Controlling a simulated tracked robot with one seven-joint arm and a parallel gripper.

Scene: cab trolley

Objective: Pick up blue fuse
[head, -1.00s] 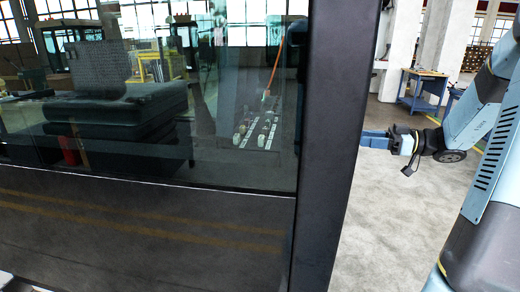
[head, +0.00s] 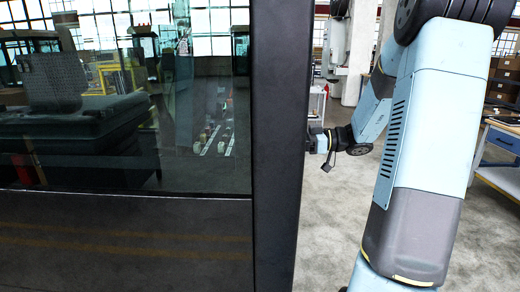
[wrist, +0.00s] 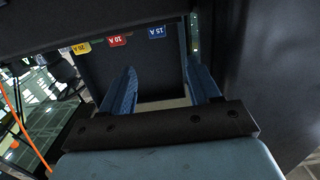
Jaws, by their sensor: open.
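The blue fuse (wrist: 157,32), marked 15 A, shows in the wrist view near the top, at the upper edge of a dark panel. My gripper (wrist: 168,82) is open and empty, its two blue fingers apart and pointing toward the panel. The blue fuse appears beyond the fingertips, between them in the picture and apart from both. In the head view, my gripper's fingers are hidden behind the cab's dark post; only the wrist part shows. The fuse cannot be made out in the head view.
A red fuse (wrist: 118,40) marked 10 A and a yellow fuse (wrist: 81,48) sit left of the blue one. An orange cable (wrist: 27,135) hangs at left. The dark cab post (head: 277,150) stands beside my arm. Open floor (head: 325,235) lies right of it.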

